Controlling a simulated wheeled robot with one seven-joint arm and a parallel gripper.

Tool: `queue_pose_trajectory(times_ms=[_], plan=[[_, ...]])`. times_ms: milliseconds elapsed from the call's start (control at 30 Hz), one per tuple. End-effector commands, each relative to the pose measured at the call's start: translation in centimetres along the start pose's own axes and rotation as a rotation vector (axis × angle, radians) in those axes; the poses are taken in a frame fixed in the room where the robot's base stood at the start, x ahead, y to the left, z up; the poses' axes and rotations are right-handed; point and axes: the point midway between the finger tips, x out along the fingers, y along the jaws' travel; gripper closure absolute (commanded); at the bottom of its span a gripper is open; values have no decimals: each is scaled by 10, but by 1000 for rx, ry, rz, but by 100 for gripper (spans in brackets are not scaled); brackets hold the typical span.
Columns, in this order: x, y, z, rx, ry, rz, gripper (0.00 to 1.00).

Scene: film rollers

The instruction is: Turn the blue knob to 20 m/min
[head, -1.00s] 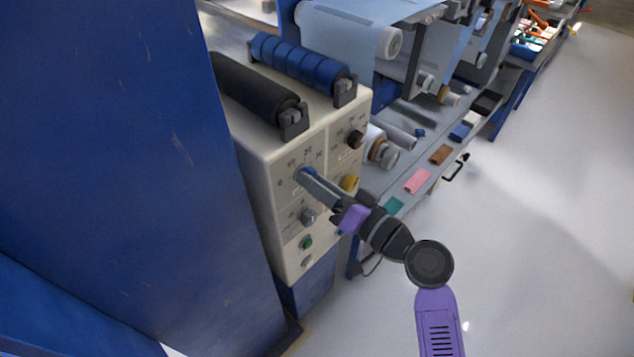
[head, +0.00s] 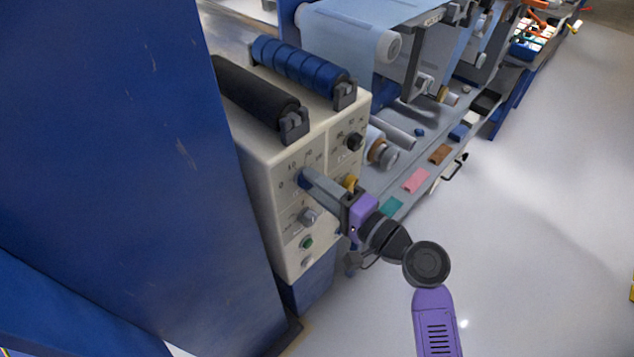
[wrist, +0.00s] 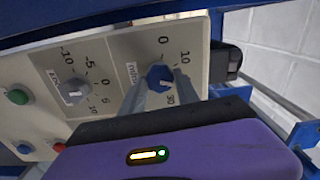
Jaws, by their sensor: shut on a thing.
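The blue knob (wrist: 159,77) sits on the cream control panel (wrist: 118,48), with a printed scale around it. In the wrist view I read 0, 10 and 30 beside it; the mark between 10 and 30 is hidden by a finger. My gripper (wrist: 157,85) is shut on the knob, one finger on each side. The knob's pointer is not clear to me. In the head view the knob (head: 304,179) is partly covered by the fingers of my gripper (head: 310,180).
A grey knob (wrist: 75,91) with its own scale and a green button (wrist: 17,96) are beside it on the panel. A yellow knob (head: 350,183) and a black knob (head: 354,142) are to the right. A large blue panel (head: 120,150) stands at left; the floor at right is clear.

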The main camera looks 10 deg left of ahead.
Motion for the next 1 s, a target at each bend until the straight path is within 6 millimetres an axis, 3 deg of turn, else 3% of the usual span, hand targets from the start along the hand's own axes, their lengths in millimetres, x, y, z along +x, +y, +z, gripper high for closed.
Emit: queue_pose_trajectory(times_ms=[667,700,800,1000], plan=[[-1,2,-1,74,3,2,100],[-1,2,-1,73,3,2,61],[-1,2,-1,73,2,2,41],[0,1,0,72,1,1,41]])
